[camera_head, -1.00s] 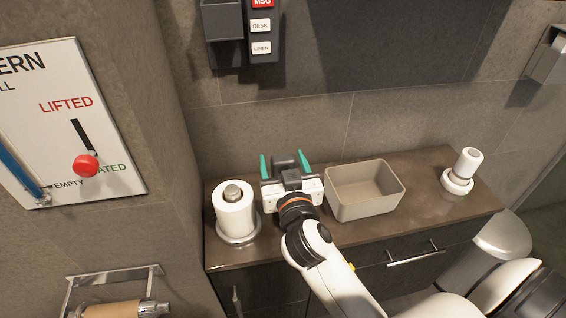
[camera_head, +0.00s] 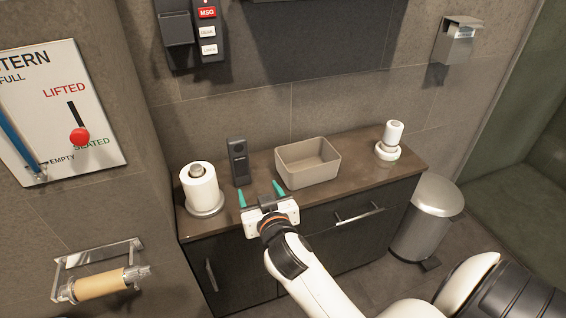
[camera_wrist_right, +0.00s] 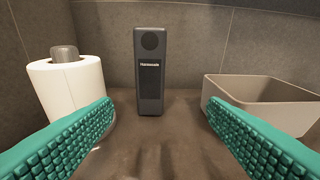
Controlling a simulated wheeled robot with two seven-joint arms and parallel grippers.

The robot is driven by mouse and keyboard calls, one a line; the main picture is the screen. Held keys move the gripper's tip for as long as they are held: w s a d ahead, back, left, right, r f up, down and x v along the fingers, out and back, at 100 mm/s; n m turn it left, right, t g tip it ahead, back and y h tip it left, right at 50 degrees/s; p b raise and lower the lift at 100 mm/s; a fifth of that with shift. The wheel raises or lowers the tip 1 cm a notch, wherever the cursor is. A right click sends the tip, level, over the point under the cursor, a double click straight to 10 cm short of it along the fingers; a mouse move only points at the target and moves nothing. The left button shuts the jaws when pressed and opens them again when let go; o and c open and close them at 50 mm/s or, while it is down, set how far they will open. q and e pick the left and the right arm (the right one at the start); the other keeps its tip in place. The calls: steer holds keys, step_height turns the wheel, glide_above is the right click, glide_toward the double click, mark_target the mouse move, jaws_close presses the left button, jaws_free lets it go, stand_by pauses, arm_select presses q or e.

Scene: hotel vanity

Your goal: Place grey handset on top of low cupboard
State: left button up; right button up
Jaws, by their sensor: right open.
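The grey handset (camera_head: 238,162) stands upright on top of the low cupboard (camera_head: 350,184), near the wall. It stands between a paper roll and an open bin. In the right wrist view the handset (camera_wrist_right: 149,72) is upright ahead of the fingers and apart from them. My right gripper (camera_head: 262,193) is open and empty, with its teal fingers at the cupboard's front edge, in front of the handset. Its two fingers also show spread wide in the right wrist view (camera_wrist_right: 158,125). My left gripper is not in view.
A paper roll on a stand (camera_head: 202,190) is left of the handset. An open beige bin (camera_head: 308,165) is to its right. A white container (camera_head: 389,142) stands farther right. A metal pedal bin (camera_head: 425,220) is on the floor. A wall cradle (camera_head: 174,24) hangs above.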

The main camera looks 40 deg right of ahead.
steer(key=s+a+f+n+g+y, duration=0.2)
steer(key=s+f+g, duration=0.3)
steer(key=s, duration=0.6)
steer(key=s+a+f+n+g+y, duration=0.2)
steer(key=s+f+g, duration=0.4)
steer(key=s+f, duration=0.3)
steer(key=s, duration=0.3)
steer(key=shift+s+f+n+g+y, duration=0.25)
steer(key=shift+s+n+g+y, duration=0.05)
steer(key=shift+n, duration=0.1)
steer(key=shift+w+a, duration=0.1)
